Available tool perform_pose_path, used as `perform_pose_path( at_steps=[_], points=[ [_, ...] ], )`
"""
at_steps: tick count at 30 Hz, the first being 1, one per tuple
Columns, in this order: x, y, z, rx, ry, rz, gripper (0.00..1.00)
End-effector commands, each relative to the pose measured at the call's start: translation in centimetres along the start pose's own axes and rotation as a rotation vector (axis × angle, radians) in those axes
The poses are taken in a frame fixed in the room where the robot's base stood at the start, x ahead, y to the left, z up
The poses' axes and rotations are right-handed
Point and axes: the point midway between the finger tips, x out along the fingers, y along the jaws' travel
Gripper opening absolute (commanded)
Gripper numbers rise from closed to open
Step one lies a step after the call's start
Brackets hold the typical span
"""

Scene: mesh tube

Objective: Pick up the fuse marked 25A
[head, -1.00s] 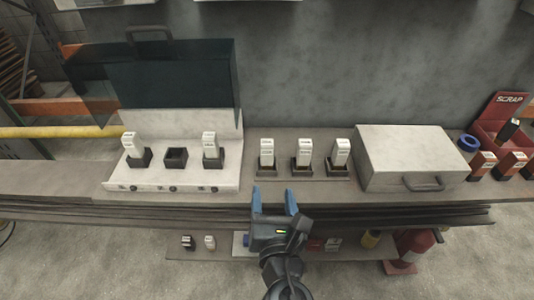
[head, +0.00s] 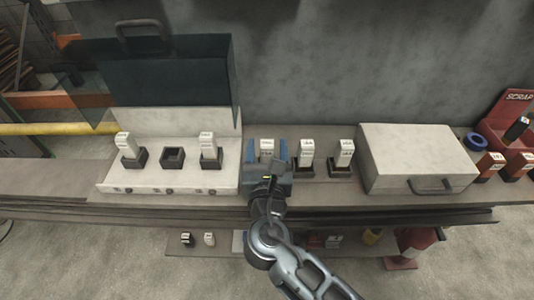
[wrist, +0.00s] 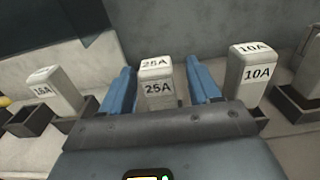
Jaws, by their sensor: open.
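The white fuse marked 25A (wrist: 158,88) stands upright between the two blue fingers of my gripper (wrist: 160,90) in the wrist view. My gripper is open, with one finger on each side of the fuse; I cannot tell whether either touches it. In the head view the same fuse (head: 266,148) shows its top between the fingers of my gripper (head: 266,152), and its lower part is hidden by my gripper. A fuse marked 10A (wrist: 252,74) stands to its right in the wrist view, and it also shows in the head view (head: 306,150).
Another white fuse (head: 345,150) stands further right, then a grey case (head: 415,150). At left a panel (head: 110,178) holds two fuses beside an empty black socket (head: 173,158). A red scrap bin (head: 508,115) stands at far right.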

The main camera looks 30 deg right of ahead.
Motion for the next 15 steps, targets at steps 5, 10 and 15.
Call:
perform_pose_path(
  at_steps=[5, 10, 15],
  points=[
    [1.8, 0.1, 0.1, 0.0, -0.001, 0.0, 0.62],
    [1.9, 0.1, 0.0, 0.0, 0.0, 0.0, 0.62],
    [1.9, 0.1, 0.0, 0.0, 0.0, 0.0, 0.53]
  ],
)
